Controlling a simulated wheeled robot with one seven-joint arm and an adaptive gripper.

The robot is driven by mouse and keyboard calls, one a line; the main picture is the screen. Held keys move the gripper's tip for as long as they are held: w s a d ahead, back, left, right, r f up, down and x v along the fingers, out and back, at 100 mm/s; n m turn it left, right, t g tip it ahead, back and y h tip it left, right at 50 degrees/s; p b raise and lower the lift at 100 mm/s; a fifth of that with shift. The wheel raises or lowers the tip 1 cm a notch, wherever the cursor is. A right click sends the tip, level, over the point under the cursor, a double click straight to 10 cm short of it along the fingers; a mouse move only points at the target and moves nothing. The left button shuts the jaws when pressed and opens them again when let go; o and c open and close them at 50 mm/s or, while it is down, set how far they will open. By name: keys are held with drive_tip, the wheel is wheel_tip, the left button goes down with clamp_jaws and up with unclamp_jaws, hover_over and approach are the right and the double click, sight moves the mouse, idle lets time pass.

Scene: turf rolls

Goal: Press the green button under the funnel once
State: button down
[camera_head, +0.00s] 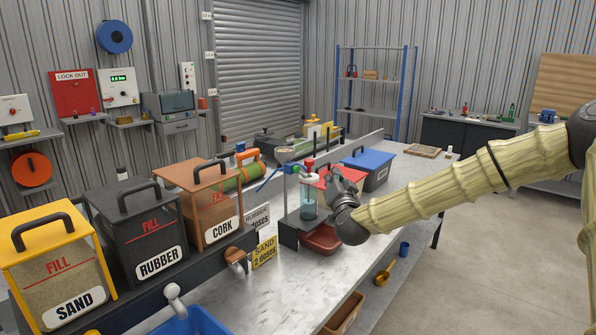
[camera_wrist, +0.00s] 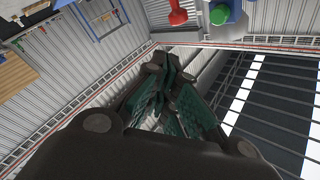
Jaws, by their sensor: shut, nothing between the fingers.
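My gripper (camera_head: 336,176) is at the end of the arm in the head view, in front of the red box and right of the clear-cylinder dispenser. Its fingers, with green inner pads, are closed together and empty in the wrist view (camera_wrist: 165,72). A shallow dish that may be the funnel (camera_head: 285,153) sits on a post behind the dispenser (camera_head: 308,200). I cannot make out the green button in the head view. In the wrist view, a green round piece (camera_wrist: 219,15) shows on a blue and white part at the top edge; I cannot tell whether it is the button.
Sand (camera_head: 60,270), rubber (camera_head: 140,235) and cork (camera_head: 202,205) bins stand at the left. A red tray (camera_head: 322,240) lies below the dispenser. A blue-lidded box (camera_head: 367,160) is behind my gripper. The front bench top (camera_head: 275,290) has bare room.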

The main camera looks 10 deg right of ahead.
drive_tip(key=w+a, duration=0.5)
drive_tip(key=w, duration=0.1)
drive_tip(key=shift+w+a, duration=0.2)
drive_tip(key=shift+w, duration=0.2)
drive_tip(key=shift+w+b, duration=0.1)
drive_tip(key=shift+b, duration=0.25)
idle(1.2)
drive_tip(key=shift+w+a, duration=0.2)
drive_tip(key=shift+a, duration=0.05)
drive_tip(key=shift+w+a, duration=0.35)
drive_tip(key=shift+w, duration=0.05)
idle(1.7)
drive_tip(key=shift+s+d, duration=0.1)
drive_tip(key=shift+s+d+b, duration=0.3)
drive_tip(key=shift+s+d, duration=0.15)
drive_tip(key=shift+s, duration=0.2)
drive_tip(key=shift+d, duration=0.1)
drive_tip(key=shift+s+d, duration=0.75)
drive_tip(key=shift+s, duration=0.25)
drive_tip(key=shift+s+d, duration=0.7)
drive_tip(key=shift+s, duration=0.25)
